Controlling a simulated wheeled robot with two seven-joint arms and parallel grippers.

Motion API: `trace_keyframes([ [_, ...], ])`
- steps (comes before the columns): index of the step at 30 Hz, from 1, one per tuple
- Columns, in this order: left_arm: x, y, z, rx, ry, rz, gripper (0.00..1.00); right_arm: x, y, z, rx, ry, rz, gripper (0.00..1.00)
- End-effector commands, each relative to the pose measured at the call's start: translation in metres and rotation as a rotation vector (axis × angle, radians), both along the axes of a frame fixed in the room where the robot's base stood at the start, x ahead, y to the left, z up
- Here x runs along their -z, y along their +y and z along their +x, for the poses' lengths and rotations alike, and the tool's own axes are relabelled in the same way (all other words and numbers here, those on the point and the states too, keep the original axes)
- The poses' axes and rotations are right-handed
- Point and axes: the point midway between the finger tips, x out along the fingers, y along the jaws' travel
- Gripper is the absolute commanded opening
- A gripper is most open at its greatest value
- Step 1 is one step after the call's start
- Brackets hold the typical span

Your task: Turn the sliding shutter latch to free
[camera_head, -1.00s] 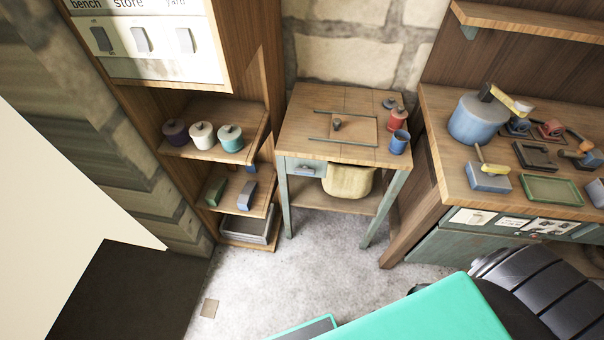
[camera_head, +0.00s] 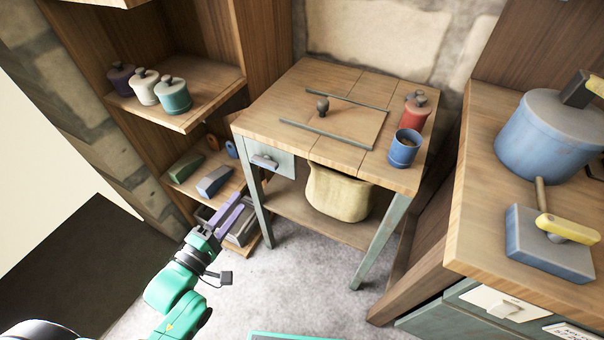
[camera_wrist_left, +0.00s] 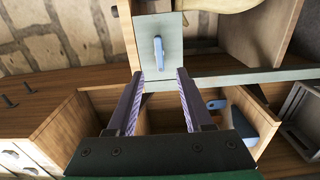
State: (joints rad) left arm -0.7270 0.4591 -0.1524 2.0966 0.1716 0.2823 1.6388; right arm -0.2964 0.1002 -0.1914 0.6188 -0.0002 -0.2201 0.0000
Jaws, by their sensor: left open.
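A small wooden table carries a sliding shutter panel (camera_head: 345,122) between two dark rails, with a dark round knob (camera_head: 322,105) on it. On the table's front left is a grey-green plate (camera_head: 284,167) with a small pale blue latch handle (camera_head: 264,161), lying lengthwise along the plate. In the left wrist view the handle (camera_wrist_left: 158,54) stands upright in the picture, beyond my fingertips. My left gripper (camera_head: 238,203) is open and empty, below and left of the plate, apart from it. It also shows in the wrist view (camera_wrist_left: 160,72). My right gripper is out of view.
A red pot (camera_head: 416,109) and blue cup (camera_head: 404,149) stand on the table's right side. A cream sack (camera_head: 338,194) sits on its lower shelf. A shelf unit with jars (camera_head: 172,97) and blocks is at left, a workbench (camera_head: 470,190) at right.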

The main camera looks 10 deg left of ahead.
Motion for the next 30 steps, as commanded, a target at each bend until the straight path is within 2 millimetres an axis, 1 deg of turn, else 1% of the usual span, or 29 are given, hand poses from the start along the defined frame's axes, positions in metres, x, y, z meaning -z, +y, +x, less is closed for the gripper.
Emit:
trace_keyframes([
  [1, -0.003, -0.001, 0.005, -0.001, -0.003, -0.002, 0.51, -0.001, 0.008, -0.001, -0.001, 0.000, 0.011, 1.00],
  [4, -0.004, -0.008, 0.022, -0.001, -0.006, 0.000, 0.51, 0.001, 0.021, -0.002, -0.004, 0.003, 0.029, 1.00],
  [6, -0.004, -0.014, 0.039, -0.002, -0.008, 0.000, 0.51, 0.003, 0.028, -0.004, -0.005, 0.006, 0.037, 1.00],
  [12, -0.003, -0.035, 0.090, -0.002, -0.005, 0.001, 0.51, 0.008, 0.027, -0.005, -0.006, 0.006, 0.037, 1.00],
  [15, -0.002, -0.044, 0.111, -0.001, -0.004, 0.003, 0.51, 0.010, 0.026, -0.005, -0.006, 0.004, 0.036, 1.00],
  [18, 0.000, -0.049, 0.126, -0.003, 0.000, 0.003, 0.51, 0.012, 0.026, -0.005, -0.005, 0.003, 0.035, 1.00],
  [22, 0.000, -0.053, 0.133, -0.001, 0.000, 0.004, 0.51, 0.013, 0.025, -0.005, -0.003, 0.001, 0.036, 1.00],
  [28, 0.002, -0.053, 0.134, -0.002, 0.001, 0.006, 0.51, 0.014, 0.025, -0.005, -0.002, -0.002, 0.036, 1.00],
  [29, 0.002, -0.053, 0.133, -0.002, 0.001, 0.005, 0.44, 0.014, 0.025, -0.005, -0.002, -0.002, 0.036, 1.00],
  [30, 0.002, -0.053, 0.133, -0.002, 0.001, 0.006, 0.28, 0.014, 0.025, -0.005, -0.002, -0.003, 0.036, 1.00],
])
